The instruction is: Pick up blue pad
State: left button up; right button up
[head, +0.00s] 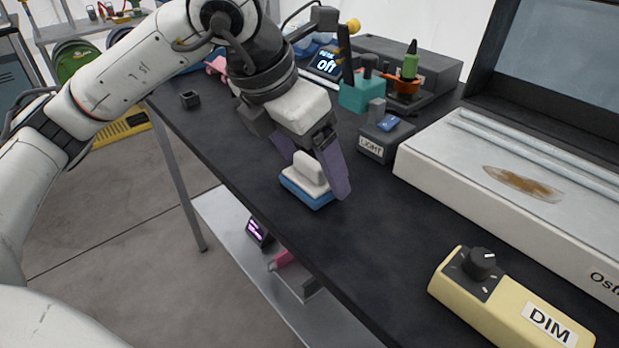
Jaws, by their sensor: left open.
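The blue pad (306,194) lies on the dark table, with a white raised handle (309,172) on its top. My left gripper (322,180) points down over it with its purple fingers apart. The near finger stands at the right side of the handle and hides part of it; the other finger is behind, at the handle's far left. No grip on the handle shows. My right gripper is not in view.
A grey box marked LIGHT (376,146) and a white panel box (500,170) stand to the right. A yellow DIM box (500,300) sits at the front right. Table between pad and DIM box is clear.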

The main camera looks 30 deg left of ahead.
aim_at(309, 160)
pick_arm(q)
jog(key=shift+c, duration=0.4)
jog(key=c, duration=0.9)
notch_tip(309, 160, up, 10)
jog(key=shift+r+p, duration=0.1)
jog(key=shift+p, duration=0.8)
jog(key=o, duration=0.4)
jog(key=shift+c, duration=1.4)
jog(key=shift+s, duration=0.1)
